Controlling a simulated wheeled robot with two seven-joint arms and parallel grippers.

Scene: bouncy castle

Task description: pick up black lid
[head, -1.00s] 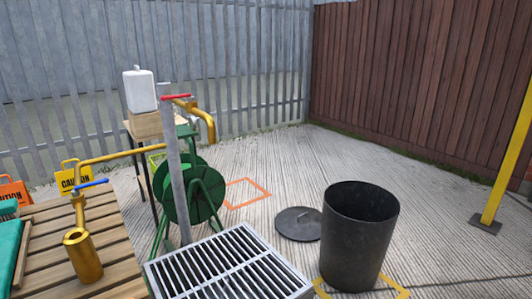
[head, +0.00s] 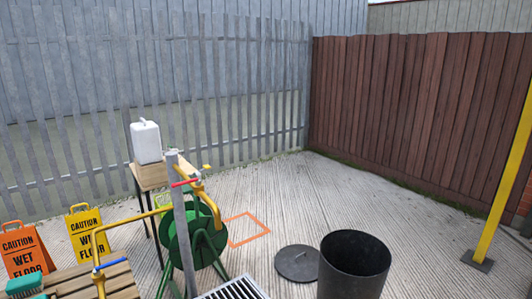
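The black lid (head: 297,264) is a dark round disc with a small handle on top. It lies flat on the ribbed concrete ground, just left of the black bin (head: 352,270). The bin is open at the top and stands upright, its lower part cut off by the bottom edge of the view. Neither of my grippers shows in the head view.
A standpipe (head: 183,225) and green hose reel (head: 208,240) stand left of the lid, with a metal grate (head: 232,290) in front. A small table (head: 152,175) holds a white canister (head: 146,142). Caution signs (head: 84,230) stand far left.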

